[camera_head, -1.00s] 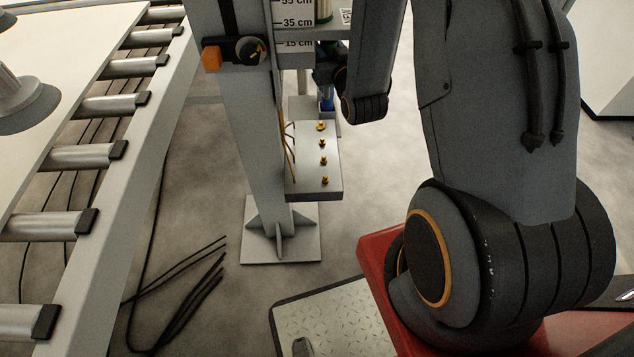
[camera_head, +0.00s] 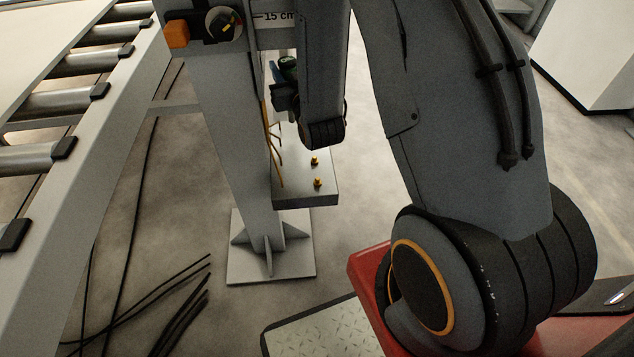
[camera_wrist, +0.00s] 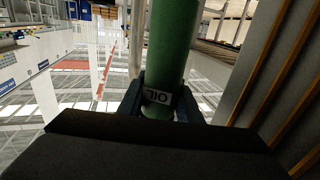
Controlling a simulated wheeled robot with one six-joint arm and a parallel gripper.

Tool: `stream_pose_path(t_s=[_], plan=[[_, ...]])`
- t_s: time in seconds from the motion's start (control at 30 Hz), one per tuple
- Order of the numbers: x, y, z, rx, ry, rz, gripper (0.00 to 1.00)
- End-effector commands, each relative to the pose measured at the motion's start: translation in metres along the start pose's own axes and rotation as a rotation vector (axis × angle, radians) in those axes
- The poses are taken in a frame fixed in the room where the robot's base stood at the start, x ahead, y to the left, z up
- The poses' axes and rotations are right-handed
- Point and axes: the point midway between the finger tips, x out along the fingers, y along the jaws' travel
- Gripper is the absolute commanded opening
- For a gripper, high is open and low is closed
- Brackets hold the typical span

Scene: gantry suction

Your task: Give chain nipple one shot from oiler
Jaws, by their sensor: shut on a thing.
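The oiler (camera_wrist: 172,45) is a green cylinder with a white "OIL" label, seen close in the wrist view. My gripper (camera_wrist: 160,102) is shut on it, with a dark finger on each side. A grey block (camera_head: 306,195) juts from the post below. Two brass nipples (camera_head: 317,182) show on its top; its far part is behind my arm. I cannot see the oiler's tip or tell which nipple is the chain nipple.
The grey post (camera_head: 245,160) stands on a ribbed foot (camera_head: 245,268). Thin brass lines (camera_head: 270,140) run down beside it. An orange part and a dial (camera_head: 224,23) sit higher up. A roller conveyor (camera_head: 110,130) is at left; black cables (camera_head: 185,300) lie on the floor.

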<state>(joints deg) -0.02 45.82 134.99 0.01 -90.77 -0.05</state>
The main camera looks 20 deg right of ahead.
Motion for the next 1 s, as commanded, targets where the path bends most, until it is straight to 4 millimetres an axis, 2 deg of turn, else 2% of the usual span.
stream_pose_path(t_s=[0.67, 1.0], plan=[[-0.001, 0.0, -0.001, 0.0, 0.001, 0.0, 0.0], [-0.013, 0.0, -0.001, 0.0, 0.001, 0.0, 0.0]])
